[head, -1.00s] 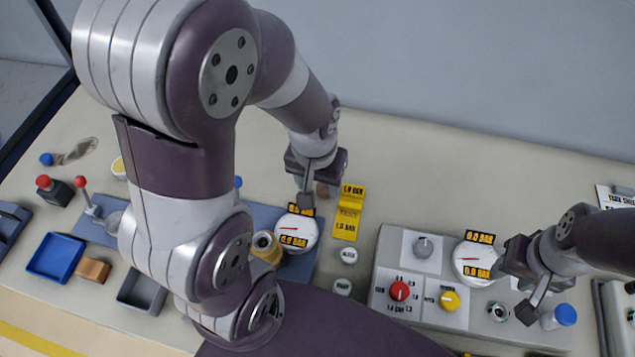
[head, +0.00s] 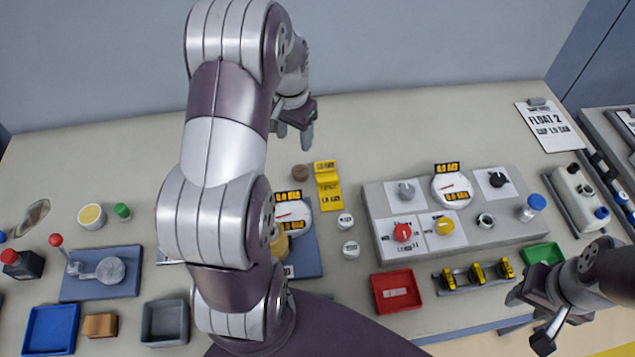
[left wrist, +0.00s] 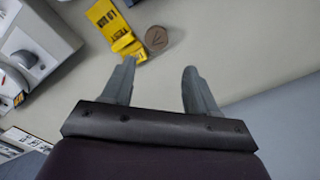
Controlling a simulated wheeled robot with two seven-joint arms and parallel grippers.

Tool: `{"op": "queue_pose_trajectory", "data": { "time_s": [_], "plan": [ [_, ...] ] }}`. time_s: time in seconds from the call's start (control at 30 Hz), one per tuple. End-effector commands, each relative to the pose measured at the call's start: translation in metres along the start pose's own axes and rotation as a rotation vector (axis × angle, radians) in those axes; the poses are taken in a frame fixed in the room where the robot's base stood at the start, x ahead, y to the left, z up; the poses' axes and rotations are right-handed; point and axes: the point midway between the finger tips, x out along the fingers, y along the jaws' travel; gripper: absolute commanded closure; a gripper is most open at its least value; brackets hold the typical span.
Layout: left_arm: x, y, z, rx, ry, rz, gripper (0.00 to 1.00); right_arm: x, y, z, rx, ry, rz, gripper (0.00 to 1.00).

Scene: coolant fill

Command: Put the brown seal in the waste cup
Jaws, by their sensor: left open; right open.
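The brown seal (head: 300,172) is a small round disc lying on the table beside the yellow tag. In the left wrist view the seal (left wrist: 156,38) lies flat beyond the fingertips, roughly midway between them. My left gripper (head: 295,130) is open and empty, behind the seal in the head view and apart from it. My right gripper (head: 527,320) is open and empty at the table's front right edge, far from the seal. I cannot tell surely which container is the waste cup; a grey square bin (head: 148,335) stands at the front left.
The yellow tag (head: 327,185) lies right of the seal, with a gauge (head: 296,216) in front. A control panel (head: 385,240) stands to the right, with a red tray (head: 376,290) before it. A round cup with yellow contents (head: 91,214) stands left. The back table is clear.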

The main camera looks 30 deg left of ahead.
Motion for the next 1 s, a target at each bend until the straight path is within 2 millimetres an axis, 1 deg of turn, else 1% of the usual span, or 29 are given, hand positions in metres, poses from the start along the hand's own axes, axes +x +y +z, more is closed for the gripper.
{"op": "queue_pose_trajectory", "data": {
  "time_s": [0.07,0.13,0.33,0.4,0.47,0.57,0.67,0.7,0.73,0.83,1.0],
  "plan": [
    [0.001,0.002,0.003,0.044,-0.016,0.008,0.42,-0.001,0.0,0.0,0.0,0.0,0.0,0.57],
    [0.01,0.002,0.004,0.061,-0.021,0.011,0.42,-0.003,0.0,-0.001,0.0,0.0,0.0,0.57],
    [0.055,0.003,0.004,0.062,-0.022,0.011,0.42,-0.012,0.0,-0.002,0.0,0.001,0.0,0.57],
    [0.065,0.003,0.004,0.062,-0.019,0.01,0.42,-0.013,0.0,-0.002,0.0,0.001,0.0,0.57],
    [0.071,0.003,0.004,0.061,-0.018,0.009,0.42,-0.014,0.0,-0.002,0.0,0.001,0.0,0.57],
    [0.084,0.005,0.002,0.062,-0.019,0.01,0.42,-0.022,0.0,-0.003,0.0,0.0,0.0,0.57],
    [0.103,0.007,0.0,0.061,-0.02,0.01,0.42,-0.03,0.0,-0.004,0.0,0.0,0.0,0.57],
    [0.111,0.006,0.0,0.06,-0.019,0.009,0.42,-0.03,0.0,-0.004,0.0,0.001,0.0,0.57],
    [0.116,0.006,0.0,0.06,-0.019,0.009,0.42,-0.03,0.0,-0.004,0.0,0.001,0.0,0.57],
    [0.124,0.006,0.0,0.059,-0.016,0.006,0.42,-0.03,0.0,-0.004,0.0,0.0,0.0,0.57],
    [0.125,0.006,0.0,0.059,-0.015,0.006,0.42,-0.03,0.0,-0.004,0.0,0.0,0.0,0.57]
  ]
}}
